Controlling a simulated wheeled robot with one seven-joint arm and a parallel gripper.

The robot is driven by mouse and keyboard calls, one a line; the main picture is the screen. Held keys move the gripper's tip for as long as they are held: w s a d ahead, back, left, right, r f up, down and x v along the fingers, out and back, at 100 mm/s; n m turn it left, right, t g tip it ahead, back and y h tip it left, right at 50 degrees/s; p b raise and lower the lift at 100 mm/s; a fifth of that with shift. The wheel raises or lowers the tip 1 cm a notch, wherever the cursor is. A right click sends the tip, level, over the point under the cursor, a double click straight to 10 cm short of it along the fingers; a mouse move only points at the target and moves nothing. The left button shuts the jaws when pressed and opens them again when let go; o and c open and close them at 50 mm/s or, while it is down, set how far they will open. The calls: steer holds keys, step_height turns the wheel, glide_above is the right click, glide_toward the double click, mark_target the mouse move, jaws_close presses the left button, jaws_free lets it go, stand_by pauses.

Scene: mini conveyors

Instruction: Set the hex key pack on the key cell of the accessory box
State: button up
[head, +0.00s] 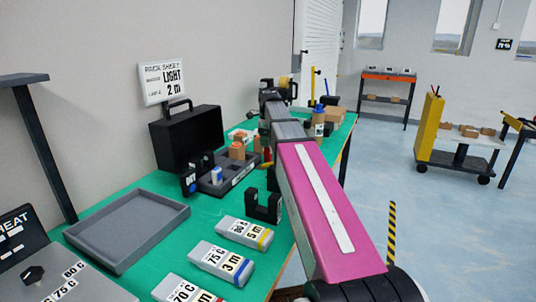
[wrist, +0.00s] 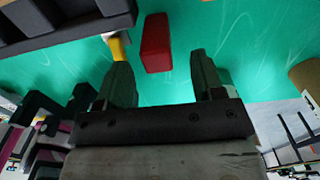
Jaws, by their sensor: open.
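The accessory box (head: 190,137) is an open black case with a grey compartment insert on the green table. Orange-brown and white-blue items stand in it. Its dark compartment edge shows at the upper left of the wrist view (wrist: 60,38). My gripper (wrist: 160,66) is open and empty, with its fingers pointing to the table. A red block (wrist: 156,43), possibly the hex key pack, lies on the green surface just beyond and between the fingertips. No label shows on it. In the head view my arm hides the gripper and much of that area.
A grey empty tray (head: 130,228) lies at the left. Labelled grey blocks (head: 245,233) line the front, near a U-shaped black bracket (head: 263,207). A sign (head: 163,82) stands behind the box. A yellow-tipped item (wrist: 117,46) lies left of the red block.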

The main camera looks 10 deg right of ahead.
mark_target(267, 151)
step_height(267, 151, down, 3)
steer(key=shift+a+f, duration=0.1)
steer(key=shift+a, duration=0.05)
steer(key=c, duration=1.1)
